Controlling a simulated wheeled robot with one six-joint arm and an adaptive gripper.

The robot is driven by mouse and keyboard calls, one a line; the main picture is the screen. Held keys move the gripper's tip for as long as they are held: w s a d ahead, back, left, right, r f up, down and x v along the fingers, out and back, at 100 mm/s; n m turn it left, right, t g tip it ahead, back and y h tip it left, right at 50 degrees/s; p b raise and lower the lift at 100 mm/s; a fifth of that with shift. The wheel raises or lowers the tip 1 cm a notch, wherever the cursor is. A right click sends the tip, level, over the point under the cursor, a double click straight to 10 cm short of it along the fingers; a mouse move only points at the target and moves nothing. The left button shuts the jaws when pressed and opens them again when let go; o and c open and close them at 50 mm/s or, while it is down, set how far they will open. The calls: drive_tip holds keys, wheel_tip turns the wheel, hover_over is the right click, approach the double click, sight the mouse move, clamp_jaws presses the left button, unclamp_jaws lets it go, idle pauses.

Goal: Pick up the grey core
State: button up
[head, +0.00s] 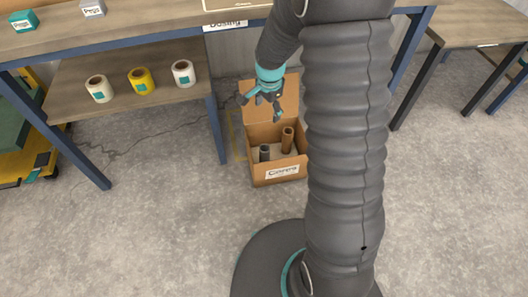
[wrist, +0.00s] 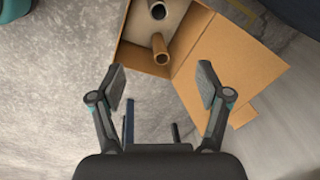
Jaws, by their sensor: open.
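The grey core (head: 264,153) stands upright in an open cardboard box (head: 262,177) labelled "Cores" on the floor. A brown core (head: 287,140) stands in the same box, to its right and taller. In the wrist view, the grey core (wrist: 158,11) is near the top edge, with the brown core (wrist: 160,48) below it in the box (wrist: 187,37). My gripper (head: 264,106) is above the back of the box, near its raised flap. In the wrist view my gripper (wrist: 162,88) has its fingers wide apart with nothing between them.
The raised box flap (head: 282,98) is beside my gripper. The floor (head: 165,215) left of the box is clear.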

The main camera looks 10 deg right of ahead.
sight(265, 148)
drive_tip(key=w+f+m, duration=0.1)
drive_tip(key=f, duration=0.7)
drive_tip(key=w+f+m+g, duration=0.1)
drive_tip(key=f+m, duration=0.1)
drive_tip(key=f, duration=0.6)
drive_tip(key=f+m, duration=0.1)
drive_tip(key=f, duration=0.8)
drive_tip(key=shift+w, duration=0.4)
drive_tip(key=shift+a+f+b, duration=0.1)
drive_tip(key=shift+f+b, duration=0.25)
drive_tip(key=shift+f, duration=2.7)
drive_tip(key=shift+w, duration=0.1)
drive_tip(key=c, duration=1.2)
